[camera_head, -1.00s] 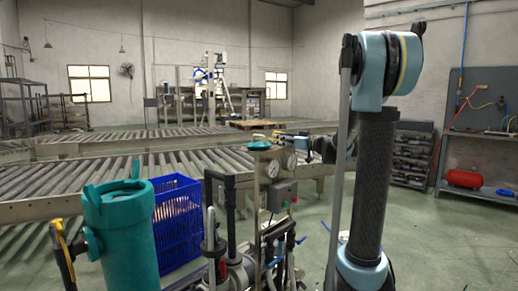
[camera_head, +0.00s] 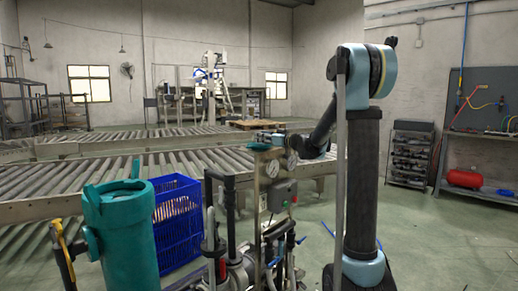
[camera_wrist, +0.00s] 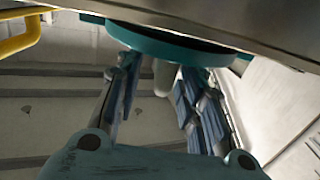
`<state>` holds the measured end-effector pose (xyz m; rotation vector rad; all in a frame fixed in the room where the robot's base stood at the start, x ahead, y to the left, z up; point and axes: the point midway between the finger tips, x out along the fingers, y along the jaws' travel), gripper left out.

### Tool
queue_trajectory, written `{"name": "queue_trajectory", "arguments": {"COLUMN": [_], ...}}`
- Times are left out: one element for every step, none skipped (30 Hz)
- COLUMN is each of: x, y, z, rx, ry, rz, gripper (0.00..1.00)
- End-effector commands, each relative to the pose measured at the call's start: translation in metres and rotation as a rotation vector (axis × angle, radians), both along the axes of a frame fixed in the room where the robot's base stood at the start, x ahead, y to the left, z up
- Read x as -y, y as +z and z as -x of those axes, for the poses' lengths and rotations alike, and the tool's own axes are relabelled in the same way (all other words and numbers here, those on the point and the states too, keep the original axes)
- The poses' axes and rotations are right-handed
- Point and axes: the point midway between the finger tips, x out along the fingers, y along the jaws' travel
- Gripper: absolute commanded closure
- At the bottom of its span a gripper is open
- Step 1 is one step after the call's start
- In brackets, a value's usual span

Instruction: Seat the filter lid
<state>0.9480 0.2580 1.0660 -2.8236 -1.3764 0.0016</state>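The filter lid, a flat teal disc (camera_head: 262,146), sits at the top of the gauge panel in the head view. In the wrist view the lid (camera_wrist: 165,45) spans the top, with a pale grey stub (camera_wrist: 164,76) beneath it. My gripper (camera_wrist: 160,85) is open, its two blue-grey fingers well apart and their tips close to the lid's edge. I cannot tell whether they touch it. In the head view my gripper (camera_head: 278,138) is small, just right of the lid. The teal filter housing (camera_head: 127,240) stands upright at the front left, with lugs around its rim.
The gauge panel (camera_head: 272,190) with pipes and a pump stands centrally. A blue crate (camera_head: 180,225) is behind the housing. Roller conveyors (camera_head: 130,165) run behind. A yellow-handled rod (camera_head: 62,255) stands left of the housing. A metal edge (camera_wrist: 240,25) crosses the wrist view's top.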

Motion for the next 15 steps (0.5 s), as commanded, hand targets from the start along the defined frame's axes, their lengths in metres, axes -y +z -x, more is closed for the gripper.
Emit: {"name": "queue_trajectory", "arguments": {"x": [-0.007,-0.01,-0.014,-0.016,-0.017,-0.018,-0.018,-0.018,-0.018,-0.018,-0.018,-0.018,-0.018,-0.018,-0.018], "y": [0.0,0.0,0.0,0.0,0.0,0.0,0.0,0.0,0.0,0.0,0.0,0.0,0.0,0.0,0.0], "z": [-0.005,-0.007,-0.01,-0.012,-0.013,-0.014,-0.014,-0.014,-0.014,-0.014,-0.014,-0.014,-0.014,-0.014,-0.014], "rx": [0.0,0.0,0.0,0.0,0.0,0.0,0.0,0.0,0.0,0.0,0.0,0.0,0.0,0.0,0.0], "ry": [0.002,0.002,0.003,0.002,0.002,0.001,0.0,0.0,0.0,0.0,0.0,0.0,0.0,0.0,0.0], "rz": [0.0,0.0,0.0,0.0,0.0,0.0,0.0,0.0,0.0,0.0,0.0,0.0,0.0,0.0,0.0], "gripper": [0.64,0.64,0.64,0.64,0.64,0.64,0.64,0.64,0.64,0.64,0.64,0.64,0.71,0.78,0.87]}}
